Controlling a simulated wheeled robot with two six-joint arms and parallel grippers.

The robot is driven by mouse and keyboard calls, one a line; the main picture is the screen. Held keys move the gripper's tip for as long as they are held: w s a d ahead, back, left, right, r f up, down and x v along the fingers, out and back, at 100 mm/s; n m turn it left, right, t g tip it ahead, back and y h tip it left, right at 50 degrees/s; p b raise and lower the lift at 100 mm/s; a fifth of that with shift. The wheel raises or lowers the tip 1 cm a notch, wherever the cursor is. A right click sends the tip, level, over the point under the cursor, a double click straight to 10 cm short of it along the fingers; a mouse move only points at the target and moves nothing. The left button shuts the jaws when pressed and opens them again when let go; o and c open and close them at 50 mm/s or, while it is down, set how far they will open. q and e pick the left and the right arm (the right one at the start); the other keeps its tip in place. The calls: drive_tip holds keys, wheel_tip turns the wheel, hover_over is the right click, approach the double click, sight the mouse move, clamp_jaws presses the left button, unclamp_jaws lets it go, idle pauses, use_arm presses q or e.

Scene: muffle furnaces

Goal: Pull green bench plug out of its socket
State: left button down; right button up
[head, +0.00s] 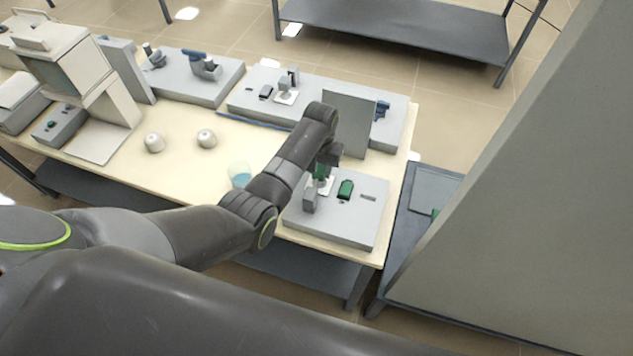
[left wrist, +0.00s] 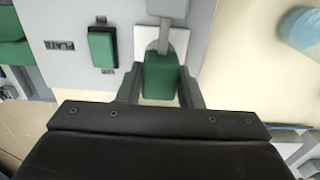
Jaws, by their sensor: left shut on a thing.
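The green bench plug (left wrist: 160,77) sits at the white socket plate (left wrist: 177,42) in the left wrist view. In the head view the green plug (head: 321,171) is partly covered by my gripper. My left gripper (left wrist: 160,92) has one finger on each side of the plug and is shut on it. In the head view the left gripper (head: 328,160) reaches down over the grey panel box (head: 365,222) at the table's right end. Whether the plug's pins are inside the socket is hidden. My right gripper is in neither view.
A green rocker switch (head: 345,188) is beside the plug; it also shows in the left wrist view (left wrist: 102,47). A beaker with blue liquid (head: 239,175) stands left of the box. An upright grey panel (head: 348,121) stands behind. A large grey surface (head: 530,200) fills the right.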

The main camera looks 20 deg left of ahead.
use_arm(q)
drive_tip(key=shift+w+r, duration=0.1)
drive_tip(key=shift+r, duration=0.1)
drive_tip(key=c, duration=1)
unclamp_jaws()
drive_tip(key=shift+r, duration=0.25)
wheel_tip(320, 180, up, 12)
drive_tip(key=b, duration=0.1)
wheel_tip(320, 180, up, 5)
drive_tip(key=p, duration=0.4)
hover_over(320, 167)
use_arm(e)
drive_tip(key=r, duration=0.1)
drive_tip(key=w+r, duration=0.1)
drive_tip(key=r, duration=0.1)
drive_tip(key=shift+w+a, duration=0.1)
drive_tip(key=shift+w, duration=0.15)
